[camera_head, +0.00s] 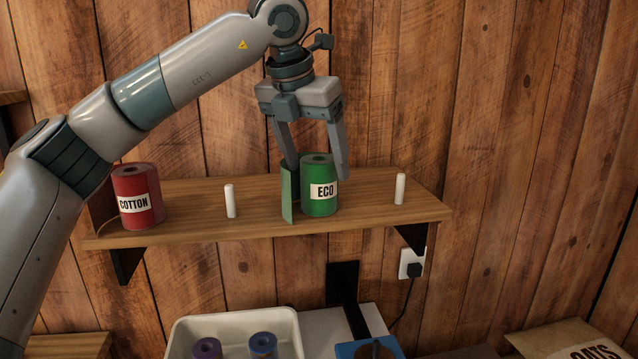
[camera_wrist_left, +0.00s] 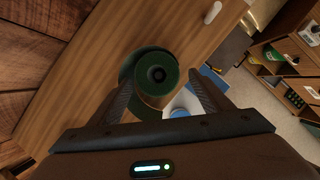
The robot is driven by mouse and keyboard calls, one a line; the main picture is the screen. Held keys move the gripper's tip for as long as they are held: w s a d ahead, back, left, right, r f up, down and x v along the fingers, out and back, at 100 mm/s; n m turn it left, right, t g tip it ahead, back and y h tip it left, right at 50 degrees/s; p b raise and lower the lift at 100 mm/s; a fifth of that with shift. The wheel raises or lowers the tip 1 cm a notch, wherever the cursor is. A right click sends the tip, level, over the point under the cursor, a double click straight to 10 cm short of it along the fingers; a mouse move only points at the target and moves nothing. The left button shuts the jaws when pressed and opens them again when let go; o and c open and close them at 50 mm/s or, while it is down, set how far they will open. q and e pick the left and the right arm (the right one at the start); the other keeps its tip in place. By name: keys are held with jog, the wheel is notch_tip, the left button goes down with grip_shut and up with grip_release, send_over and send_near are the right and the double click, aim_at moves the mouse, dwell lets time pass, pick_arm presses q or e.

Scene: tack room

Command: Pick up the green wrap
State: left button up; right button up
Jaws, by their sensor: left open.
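In the left wrist view the round top of the green wrap (camera_wrist_left: 150,75) lies ahead of the open fingertips (camera_wrist_left: 158,92). I cannot tell whether either finger touches it. My right gripper is not in view.
A red "COTTON" roll (camera_head: 137,194) stands at the shelf's left end. White pegs (camera_head: 230,201) and (camera_head: 400,189) stand on either side of the green wrap. Below are a white tray (camera_head: 236,317) with rolls and a blue object (camera_head: 369,347). The wooden wall is close behind.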

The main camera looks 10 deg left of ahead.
aim_at(318, 179)
pick_arm(q)
jog(key=shift+w+f+p, duration=0.3)
jog(key=shift+f+p, duration=0.35)
jog(key=shift+p, duration=0.05)
jog(key=shift+p+x, duration=0.55)
jog(key=shift+x, duration=0.5)
jog(key=shift+w+f, duration=0.2)
jog(key=shift+f, duration=0.45)
jog(key=shift+d, duration=0.1)
jog(key=c, duration=1.2)
